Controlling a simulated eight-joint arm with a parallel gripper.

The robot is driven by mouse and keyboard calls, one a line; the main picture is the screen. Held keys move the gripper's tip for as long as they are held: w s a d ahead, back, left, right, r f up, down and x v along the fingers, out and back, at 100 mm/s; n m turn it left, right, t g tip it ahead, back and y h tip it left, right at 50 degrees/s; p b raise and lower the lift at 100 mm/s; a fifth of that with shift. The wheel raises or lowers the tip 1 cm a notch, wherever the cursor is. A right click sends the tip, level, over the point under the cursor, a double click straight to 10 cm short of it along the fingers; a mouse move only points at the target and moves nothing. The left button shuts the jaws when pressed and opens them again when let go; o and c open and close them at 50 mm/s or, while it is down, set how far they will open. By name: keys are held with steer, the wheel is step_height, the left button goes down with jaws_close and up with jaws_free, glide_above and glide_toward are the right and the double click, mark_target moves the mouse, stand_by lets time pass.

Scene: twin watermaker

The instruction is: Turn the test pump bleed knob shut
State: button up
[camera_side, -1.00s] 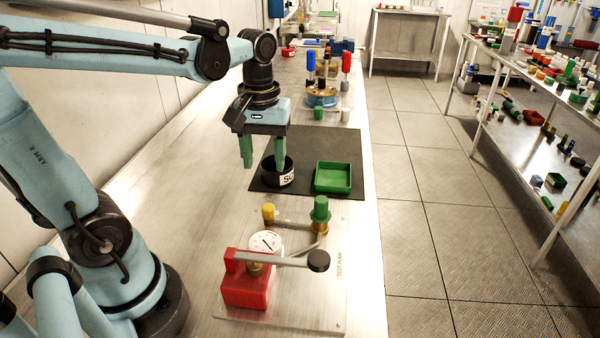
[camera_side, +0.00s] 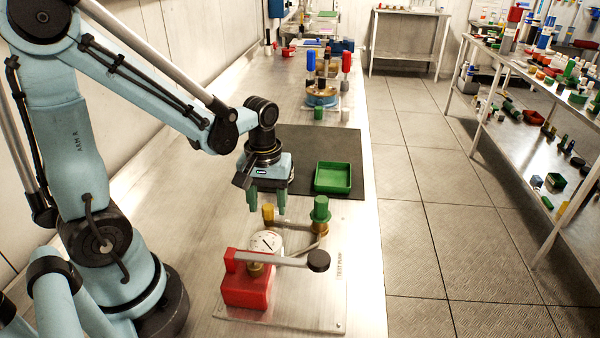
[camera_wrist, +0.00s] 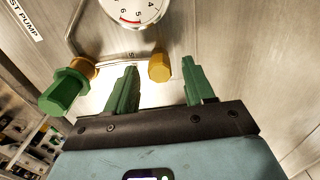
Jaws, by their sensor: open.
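The test pump has a red body (camera_side: 247,286), a white dial gauge (camera_side: 266,243) and a grey lever with a black end. A small yellow knob (camera_side: 268,215) and a taller green knob (camera_side: 321,209) stand on its far side. No label shows which is the bleed knob. My gripper (camera_side: 267,209) points down over the yellow knob, open and empty. In the wrist view the yellow knob (camera_wrist: 159,67) shows between the two green fingers (camera_wrist: 159,70), apart from both. The green knob (camera_wrist: 65,91) is outside them, left.
A green tray (camera_side: 333,177) sits on a dark mat (camera_side: 351,146) beyond the pump. A stand with blue and red handles (camera_side: 322,97) is farther back. The pump's lever (camera_side: 280,260) reaches across its near side. Bare bench lies left of the pump.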

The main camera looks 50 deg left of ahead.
steer(key=shift+f, duration=0.15)
jaws_close()
stand_by(0.4)
